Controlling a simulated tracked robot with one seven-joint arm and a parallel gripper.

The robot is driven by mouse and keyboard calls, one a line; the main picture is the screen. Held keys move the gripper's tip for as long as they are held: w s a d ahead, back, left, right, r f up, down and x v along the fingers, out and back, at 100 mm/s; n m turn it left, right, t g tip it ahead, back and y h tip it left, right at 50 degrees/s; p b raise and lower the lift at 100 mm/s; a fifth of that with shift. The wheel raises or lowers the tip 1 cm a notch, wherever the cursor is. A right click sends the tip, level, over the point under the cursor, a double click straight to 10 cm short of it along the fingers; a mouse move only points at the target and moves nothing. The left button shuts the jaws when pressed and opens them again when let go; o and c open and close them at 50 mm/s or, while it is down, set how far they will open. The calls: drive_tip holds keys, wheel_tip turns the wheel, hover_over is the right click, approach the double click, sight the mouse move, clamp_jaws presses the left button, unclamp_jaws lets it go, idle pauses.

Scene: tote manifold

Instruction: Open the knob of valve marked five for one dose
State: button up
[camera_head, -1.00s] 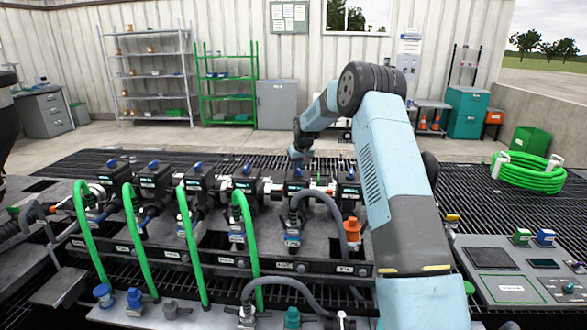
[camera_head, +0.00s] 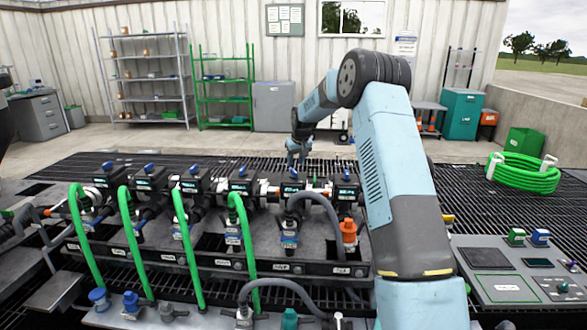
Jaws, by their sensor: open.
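A row of several dark valve blocks, each with a small lit display and a blue knob on top, runs across the manifold. Counted from the left, the fifth block (camera_head: 292,188) has its blue knob (camera_head: 293,172) in plain view. Its number and display text are too small to read. A grey hose loops in front of it. My gripper (camera_head: 298,161) points down just above and behind this knob in the picture, open, with nothing seen between its fingers. Contact with the knob cannot be made out.
Green hoses (camera_head: 185,250) arch in front of the left valves. An orange fitting (camera_head: 348,232) stands below the rightmost valve (camera_head: 346,190). A control panel (camera_head: 515,270) lies at the right, with a coiled green hose (camera_head: 525,172) behind it. Open grating lies behind the row.

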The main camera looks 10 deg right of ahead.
drive_tip(key=v, duration=0.8)
drive_tip(key=shift+r, duration=0.25)
